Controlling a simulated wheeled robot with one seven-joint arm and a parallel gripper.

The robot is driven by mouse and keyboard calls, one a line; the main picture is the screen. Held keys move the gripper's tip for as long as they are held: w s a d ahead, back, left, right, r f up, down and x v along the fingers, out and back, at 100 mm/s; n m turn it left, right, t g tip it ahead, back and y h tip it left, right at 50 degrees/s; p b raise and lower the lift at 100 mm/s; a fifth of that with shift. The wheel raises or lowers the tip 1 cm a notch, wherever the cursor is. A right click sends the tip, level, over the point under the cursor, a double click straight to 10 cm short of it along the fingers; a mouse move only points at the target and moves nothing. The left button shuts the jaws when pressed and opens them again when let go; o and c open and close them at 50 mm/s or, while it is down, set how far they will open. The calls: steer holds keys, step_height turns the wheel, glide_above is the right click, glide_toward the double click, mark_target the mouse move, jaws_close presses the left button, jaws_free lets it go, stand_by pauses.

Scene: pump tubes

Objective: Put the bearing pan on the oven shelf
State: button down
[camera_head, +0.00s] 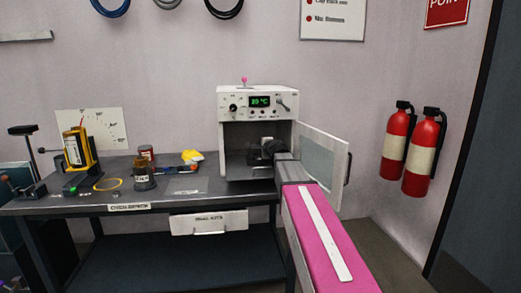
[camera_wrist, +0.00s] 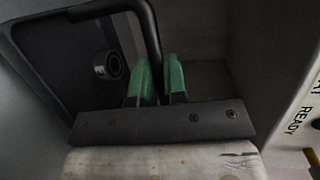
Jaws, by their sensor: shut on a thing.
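The white oven (camera_head: 258,100) stands on the bench with its door (camera_head: 322,165) swung open to the right. My arm reaches in through its front, and my gripper (camera_head: 266,152) is inside the chamber. In the wrist view my gripper (camera_wrist: 160,78) has its green fingers closed on the dark handle of the bearing pan (camera_wrist: 60,62). A round metal bearing (camera_wrist: 108,65) lies in the pan near the handle. In the head view the pan is too dark and covered to make out clearly. I cannot tell whether it touches the oven shelf.
The bench (camera_head: 110,192) holds a yellow device (camera_head: 78,148), a dark jar (camera_head: 144,175), a yellow ring (camera_head: 108,184) and a yellow item (camera_head: 193,156) left of the oven. Two fire extinguishers (camera_head: 421,155) hang on the right wall. The open door is close beside my arm.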

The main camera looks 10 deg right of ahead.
steer(key=shift+w+f, duration=0.2)
steer(key=shift+f, duration=0.35)
steer(key=shift+f, duration=0.1)
steer(key=c, duration=1.2)
jaws_free()
steer(key=shift+o, duration=0.2)
steer(key=shift+s, duration=0.1)
steer(key=v, duration=1.2)
